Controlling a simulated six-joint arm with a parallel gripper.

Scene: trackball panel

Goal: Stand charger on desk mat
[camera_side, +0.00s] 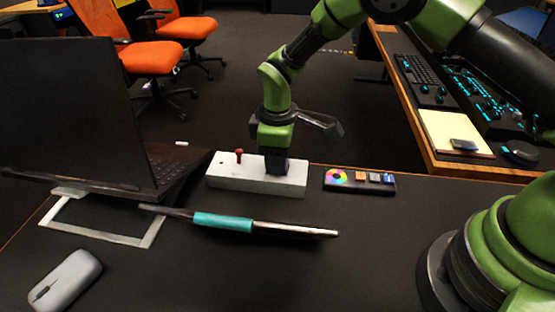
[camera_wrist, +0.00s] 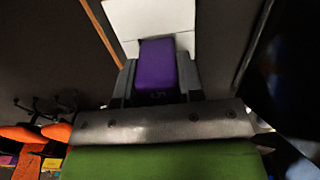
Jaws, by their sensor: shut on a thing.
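A small purple block (camera_wrist: 158,66), which I take to be the charger, is between the two fingers of my gripper (camera_wrist: 156,80) in the wrist view. In the side view it shows as a dark purple piece (camera_side: 277,167) below my gripper (camera_side: 275,153), which points down and is shut on it. The block is at the right part of a white box (camera_side: 225,178). I cannot tell whether it touches the box. The black desk surface (camera_side: 330,255) spreads around; I cannot make out a separate desk mat edge.
The white box carries a red knob (camera_side: 239,153). A dark strip with a colour wheel (camera_side: 360,190) lies to its right. A teal-banded rod (camera_side: 225,222) lies in front. A laptop (camera_side: 70,115) on a stand and a grey mouse (camera_side: 64,280) are left. The front middle is clear.

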